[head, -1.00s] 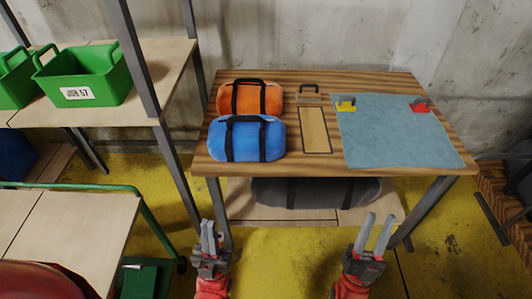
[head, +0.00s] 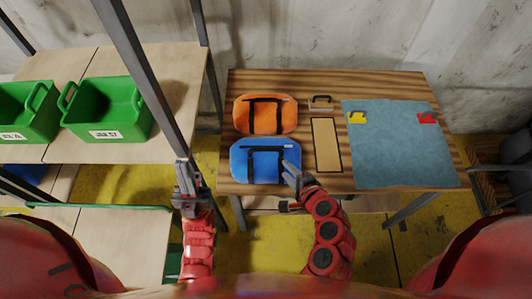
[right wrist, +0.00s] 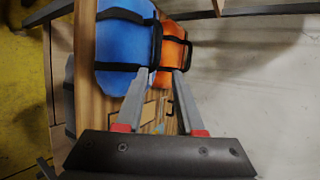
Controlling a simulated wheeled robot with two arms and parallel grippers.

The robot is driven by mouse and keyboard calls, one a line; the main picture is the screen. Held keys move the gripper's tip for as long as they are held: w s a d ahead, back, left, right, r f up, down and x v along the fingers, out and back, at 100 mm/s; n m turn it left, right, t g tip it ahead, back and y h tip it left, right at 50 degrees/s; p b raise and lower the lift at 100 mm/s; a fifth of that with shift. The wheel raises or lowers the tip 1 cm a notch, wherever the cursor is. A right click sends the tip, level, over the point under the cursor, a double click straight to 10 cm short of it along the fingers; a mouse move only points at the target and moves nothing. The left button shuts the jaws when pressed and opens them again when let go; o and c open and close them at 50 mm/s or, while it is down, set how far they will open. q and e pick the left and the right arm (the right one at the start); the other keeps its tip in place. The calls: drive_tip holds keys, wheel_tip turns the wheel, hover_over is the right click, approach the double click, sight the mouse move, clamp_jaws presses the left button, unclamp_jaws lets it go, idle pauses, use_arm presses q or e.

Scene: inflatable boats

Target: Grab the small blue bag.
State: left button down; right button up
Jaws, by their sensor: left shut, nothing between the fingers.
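The small blue bag (head: 262,172) with black straps and a dark top handle lies at the table's front left. My right gripper (head: 289,169) is at the bag's right end, over its edge in the head view. In the right wrist view the blue bag (right wrist: 122,38) lies ahead, and my right gripper (right wrist: 164,72) has its fingers apart with the tips near the dark handle. I cannot tell whether they touch it. My left gripper (head: 182,170) is shut and empty, left of the table beside the shelf post.
An orange bag (head: 265,115) lies just behind the blue one. A tan board (head: 327,145), a small handled case (head: 320,103) and a blue-grey mat (head: 395,150) with yellow and red clips are to the right. A shelf with green crates (head: 108,108) stands left.

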drive_tip(key=b, duration=1.1)
approach(267, 150)
drive_tip(key=x, duration=0.3)
drive_tip(key=shift+s+a+f, duration=0.15)
drive_tip(key=shift+s+f, duration=0.05)
drive_tip(key=shift+s, duration=0.05)
drive_tip(key=shift+w+a+f+p, duration=0.15)
drive_tip(key=shift+w+a+p, duration=0.25)
drive_tip(key=shift+w, duration=0.45)
drive_tip(key=shift+w+a+f, duration=0.1)
drive_tip(key=shift+w+f, duration=0.1)
drive_tip(key=shift+w, duration=0.05)
drive_tip(key=shift+w+a+f, duration=0.1)
drive_tip(key=shift+w+f, duration=0.05)
drive_tip(key=shift+w, duration=0.15)
drive_tip(key=p+x, duration=0.1)
drive_tip(key=x, duration=0.2)
drive_tip(key=shift+w+f+p, duration=0.25)
drive_tip(key=shift+w+p, duration=0.1)
drive_tip(key=shift+w+a+f, duration=0.15)
drive_tip(key=shift+w+f, duration=0.2)
drive_tip(key=shift+f, duration=0.05)
clamp_jaws()
